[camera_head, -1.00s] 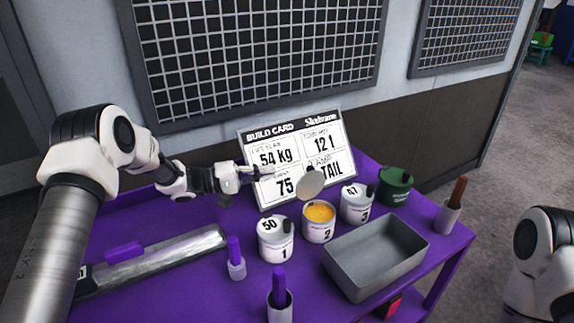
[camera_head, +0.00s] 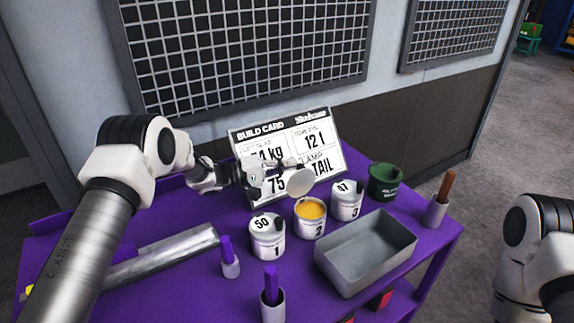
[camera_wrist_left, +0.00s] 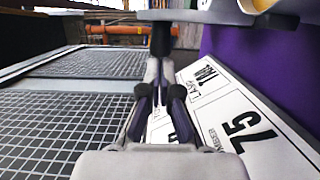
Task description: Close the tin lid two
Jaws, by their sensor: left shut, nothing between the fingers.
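Tin two (camera_head: 310,228) stands on the purple table with its mouth open and yellow-orange contents showing. Its round pale lid (camera_head: 300,184) is raised at the back of the tin, with a dark knob near its upper edge. My left gripper (camera_head: 294,165) is shut and empty, its fingertips at the upper back of the lid. In the left wrist view the shut fingers (camera_wrist_left: 161,68) point at a dark post below the grey lid (camera_wrist_left: 215,14). I cannot tell whether they touch. My right gripper is out of view.
Tin one (camera_head: 267,238) and tin three (camera_head: 347,200) flank tin two, both lidded. The build card (camera_head: 325,155) stands close behind. A grey tray (camera_head: 352,278) lies in front, a green pot (camera_head: 383,182) at the right. Purple-handled holders and a metal bar are on the left.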

